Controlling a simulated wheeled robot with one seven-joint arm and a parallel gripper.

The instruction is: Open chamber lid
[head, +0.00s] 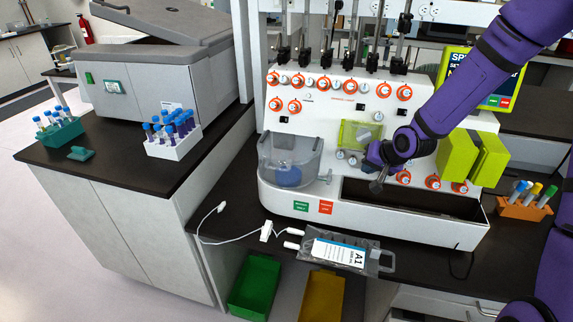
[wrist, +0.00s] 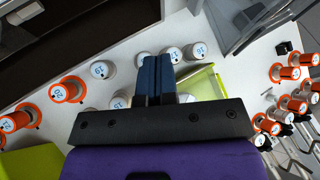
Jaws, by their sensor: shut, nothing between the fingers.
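The chamber (head: 290,158) is a clear, rounded housing at the front left of the white cell processor (head: 330,110). A blue round part shows inside it. Its clear cover appears down, though the lid's edge is hard to make out. Part of the clear housing also shows at the top right of the wrist view (wrist: 240,22). My gripper (head: 377,186) is in front of the panel, right of the chamber and apart from it. In the wrist view the gripper's dark fingers (wrist: 155,78) are together and empty.
A yellow-green clear box (head: 360,134) and several orange-ringed knobs (head: 383,90) stand out from the panel near my gripper. An open dark trough (head: 410,204) lies below. A labelled bag (head: 338,252) with white tubing lies in front. Tube racks stand left (head: 172,140) and right (head: 525,207).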

